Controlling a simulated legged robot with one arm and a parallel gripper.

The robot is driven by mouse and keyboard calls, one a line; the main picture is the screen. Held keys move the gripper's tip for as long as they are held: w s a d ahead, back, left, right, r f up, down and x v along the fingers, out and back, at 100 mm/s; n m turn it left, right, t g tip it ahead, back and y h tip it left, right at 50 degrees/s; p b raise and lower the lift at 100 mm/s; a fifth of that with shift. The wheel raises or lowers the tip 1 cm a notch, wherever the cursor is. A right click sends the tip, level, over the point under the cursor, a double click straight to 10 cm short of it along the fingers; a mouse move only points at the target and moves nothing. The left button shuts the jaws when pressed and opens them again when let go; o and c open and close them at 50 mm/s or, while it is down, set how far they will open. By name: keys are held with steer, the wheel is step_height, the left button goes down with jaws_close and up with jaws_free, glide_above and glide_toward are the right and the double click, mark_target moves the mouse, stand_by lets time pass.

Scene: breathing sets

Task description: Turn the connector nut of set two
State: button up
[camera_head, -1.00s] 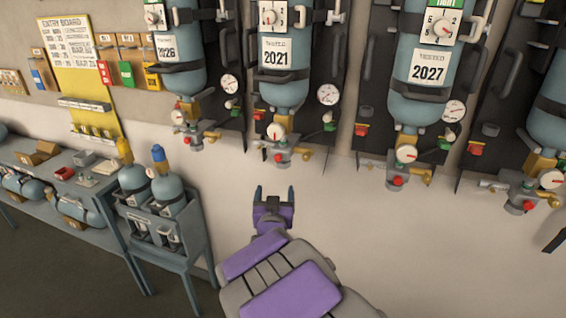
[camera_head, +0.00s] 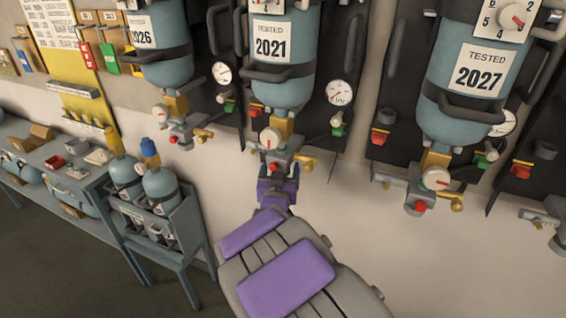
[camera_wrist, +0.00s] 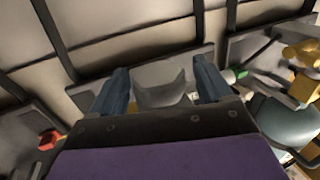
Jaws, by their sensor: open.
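Set with tag 2021 (camera_head: 270,45) hangs on the wall, a blue cylinder with a gold neck piece (camera_head: 283,128). Below that is a grey valve fitting (camera_head: 280,156) with a round gauge, a red knob and a brass knob. No set number is readable, and I cannot tell which part is the connector nut. My gripper (camera_head: 279,172) is open just below this fitting, its fingertips near the red knob. In the wrist view my fingers (camera_wrist: 163,88) stand apart, with a grey rounded piece (camera_wrist: 163,82) between them; I cannot tell whether they touch it.
Set 2026 (camera_head: 160,60) hangs to the left and set 2027 (camera_head: 470,95) to the right, with similar fittings. A rack (camera_head: 160,225) with small cylinders and a bench (camera_head: 65,180) stand lower left. The wall below the sets is clear.

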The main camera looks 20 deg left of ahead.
steer(key=shift+w+d+r, duration=0.15)
steer(key=shift+d+r, duration=0.05)
steer(key=shift+d, duration=0.6)
steer(key=shift+a+f, duration=0.25)
steer(key=shift+a, duration=0.65)
steer(key=c, duration=0.5)
steer(key=shift+d, duration=0.15)
steer(key=shift+c, duration=1.3)
steer(key=shift+d+r, duration=0.2)
steer(key=shift+d, duration=0.15)
steer(key=shift+c, duration=0.9)
steer(key=shift+a+r, duration=0.15)
steer(key=shift+a, duration=0.05)
steer(key=o, duration=0.8)
steer(key=shift+o, duration=0.7)
steer(key=shift+d+f, duration=0.1)
steer(key=shift+f, duration=0.15)
